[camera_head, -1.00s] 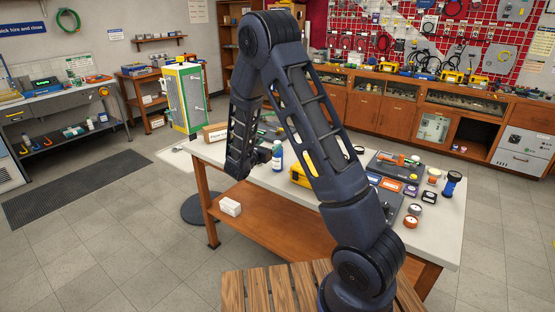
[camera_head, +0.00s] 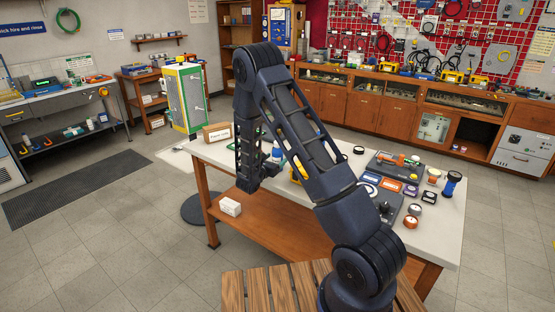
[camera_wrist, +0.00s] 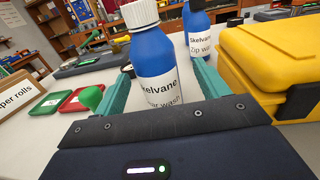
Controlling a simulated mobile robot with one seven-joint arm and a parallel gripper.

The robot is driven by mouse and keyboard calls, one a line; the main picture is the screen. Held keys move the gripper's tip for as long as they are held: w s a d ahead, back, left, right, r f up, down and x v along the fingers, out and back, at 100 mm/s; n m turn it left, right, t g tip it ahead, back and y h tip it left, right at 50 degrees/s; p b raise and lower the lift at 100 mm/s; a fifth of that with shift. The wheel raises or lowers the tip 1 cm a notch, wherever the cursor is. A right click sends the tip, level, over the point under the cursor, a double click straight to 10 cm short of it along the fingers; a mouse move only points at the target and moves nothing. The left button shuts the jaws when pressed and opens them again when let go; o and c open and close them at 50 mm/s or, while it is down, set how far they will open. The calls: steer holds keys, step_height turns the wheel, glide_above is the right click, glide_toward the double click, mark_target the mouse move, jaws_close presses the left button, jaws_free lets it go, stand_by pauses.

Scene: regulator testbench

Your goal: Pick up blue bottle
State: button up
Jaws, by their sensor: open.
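A blue bottle (camera_wrist: 153,62) with a white cap and a white label stands upright in the middle of the wrist view. My gripper (camera_wrist: 160,92) is open, with one green finger on each side of this bottle. I cannot tell whether either finger touches it. A second blue bottle (camera_wrist: 200,36) with a dark cap stands behind and to the right. In the head view a blue bottle (camera_head: 276,151) shows on the white worktable beside my gripper (camera_head: 270,172), partly hidden by the arm.
A yellow case (camera_wrist: 267,65) stands close on the right in the wrist view. Green and red flat items (camera_wrist: 82,100) and a paper-rolls box (camera_wrist: 17,92) lie to the left. The worktable (camera_head: 435,215) has several parts at its right end.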

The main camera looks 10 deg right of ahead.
mark_target(280, 153)
steer(key=shift+x, duration=2.7)
steer(key=shift+w+a+r, duration=0.15)
steer(key=shift+a+r, duration=0.05)
steer(key=c, duration=1.3)
steer(key=shift+r, duration=0.15)
